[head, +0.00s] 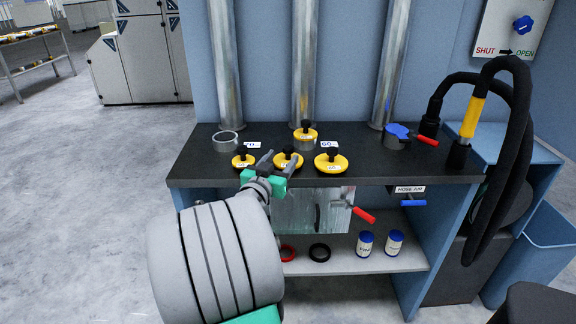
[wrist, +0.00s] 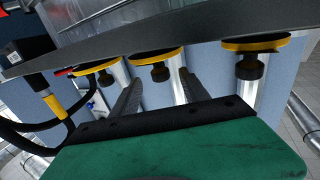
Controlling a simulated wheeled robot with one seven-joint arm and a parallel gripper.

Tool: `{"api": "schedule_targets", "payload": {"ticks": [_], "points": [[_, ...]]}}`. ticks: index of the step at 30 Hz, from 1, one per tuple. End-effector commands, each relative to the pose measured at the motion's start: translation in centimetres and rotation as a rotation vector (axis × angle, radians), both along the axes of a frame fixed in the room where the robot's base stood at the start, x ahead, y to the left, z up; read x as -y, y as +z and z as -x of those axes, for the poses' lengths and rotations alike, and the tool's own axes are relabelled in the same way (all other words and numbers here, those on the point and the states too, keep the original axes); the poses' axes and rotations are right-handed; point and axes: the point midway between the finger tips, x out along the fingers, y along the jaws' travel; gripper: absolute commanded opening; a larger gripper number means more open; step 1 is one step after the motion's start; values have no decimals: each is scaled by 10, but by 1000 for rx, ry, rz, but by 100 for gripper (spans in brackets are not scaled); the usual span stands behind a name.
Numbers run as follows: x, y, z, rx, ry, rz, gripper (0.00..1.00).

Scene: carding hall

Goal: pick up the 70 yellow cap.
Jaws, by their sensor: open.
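Three yellow caps with black knobs lie along the front of a black bench top: a left cap (head: 242,162), a middle cap (head: 286,163) and a larger right cap (head: 331,165). Their small labels are too small to read, so I cannot tell which is the 70. My gripper (head: 281,162) is open and empty at the middle cap, partly hiding it. In the wrist view, which looks upside down, the middle cap (wrist: 154,60) and its knob show between and beyond the fingertips (wrist: 160,77). I cannot tell whether they touch.
A "70" tag (head: 252,144) is beside an open metal ring (head: 226,141). Another yellow cap (head: 305,135) sits on a collar behind, near a "60" tag (head: 328,144). A blue cap (head: 397,131) and black hose (head: 518,110) stand right. Vertical pipes (head: 304,60) rise behind.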

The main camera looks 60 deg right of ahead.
Motion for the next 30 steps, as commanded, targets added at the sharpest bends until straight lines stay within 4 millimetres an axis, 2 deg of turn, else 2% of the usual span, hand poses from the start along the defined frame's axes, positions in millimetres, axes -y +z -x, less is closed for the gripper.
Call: {"api": "schedule_targets", "payload": {"ticks": [6,9,16,30], "points": [[38,4,-1,0,-4,-2,53],[50,3,-3,0,-1,-3,53],[52,3,-5,0,2,-3,53],[52,3,-5,0,3,-3,15]]}}
